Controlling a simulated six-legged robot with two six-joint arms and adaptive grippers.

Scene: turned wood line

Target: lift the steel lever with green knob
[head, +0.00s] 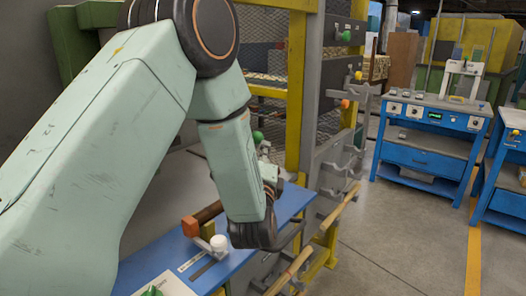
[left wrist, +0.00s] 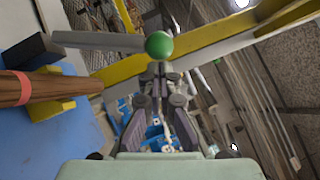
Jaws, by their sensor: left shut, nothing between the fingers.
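The green knob (left wrist: 158,44) shows just beyond my left fingertips in the left wrist view. A grey steel bar (left wrist: 98,41), seemingly its lever, runs left from it. In the head view a green knob (head: 258,137) shows just right of my forearm, its lever mostly hidden. My left gripper (left wrist: 158,70) is shut and empty, its tips in line with the knob. I cannot tell whether they touch it. In the head view the gripper (head: 264,155) is partly hidden behind my own arm. My right gripper is not in view.
A blue bench top (head: 290,207) carries a brown wooden bar (head: 208,213) and a white knob (head: 219,242). A yellow post (head: 297,90) and a grey rack (head: 340,165) with wooden rods stand close on the right. Open floor lies further right, before a blue workbench (head: 425,140).

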